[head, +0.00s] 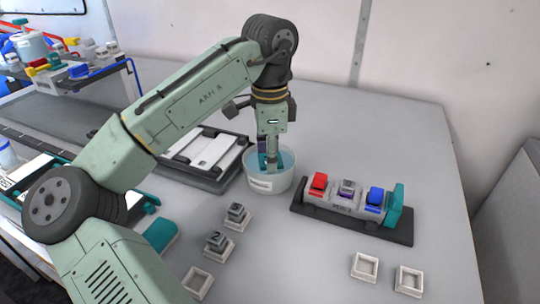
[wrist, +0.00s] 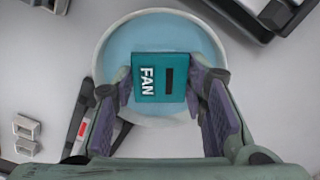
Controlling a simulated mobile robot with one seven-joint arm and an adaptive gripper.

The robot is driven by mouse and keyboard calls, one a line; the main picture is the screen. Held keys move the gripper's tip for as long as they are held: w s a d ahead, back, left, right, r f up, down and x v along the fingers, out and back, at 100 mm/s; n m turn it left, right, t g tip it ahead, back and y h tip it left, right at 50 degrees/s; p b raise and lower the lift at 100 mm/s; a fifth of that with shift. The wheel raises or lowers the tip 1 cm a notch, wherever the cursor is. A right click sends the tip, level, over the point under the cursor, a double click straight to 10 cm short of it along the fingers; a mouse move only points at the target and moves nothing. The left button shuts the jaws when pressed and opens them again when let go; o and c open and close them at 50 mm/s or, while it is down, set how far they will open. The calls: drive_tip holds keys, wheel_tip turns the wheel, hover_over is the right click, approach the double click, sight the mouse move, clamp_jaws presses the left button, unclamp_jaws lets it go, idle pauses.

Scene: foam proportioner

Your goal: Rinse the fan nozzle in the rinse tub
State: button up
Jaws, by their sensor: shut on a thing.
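The rinse tub (head: 270,182) is a round white bowl with a label on its front and blue water inside. It stands on the table in the head view, and its rim (wrist: 103,75) shows in the wrist view. The fan nozzle (wrist: 160,77) is a teal block marked FAN with a dark slot. My gripper (wrist: 160,92) is shut on it, with one purple-padded finger at each side. In the head view my gripper (head: 271,155) points down into the tub. The nozzle's lower part is hidden, so its depth in the water cannot be told.
A grey unit with red, grey and blue blocks (head: 347,190) and a teal end stands right of the tub. Small white square holders (head: 365,267) lie in front. A tray with white panels (head: 205,152) is left of the tub.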

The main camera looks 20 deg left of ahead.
wheel_tip(320, 180, up, 6)
drive_tip(key=p, duration=0.6)
drive_tip(key=shift+r, duration=1.5)
drive_tip(key=shift+d, duration=0.1)
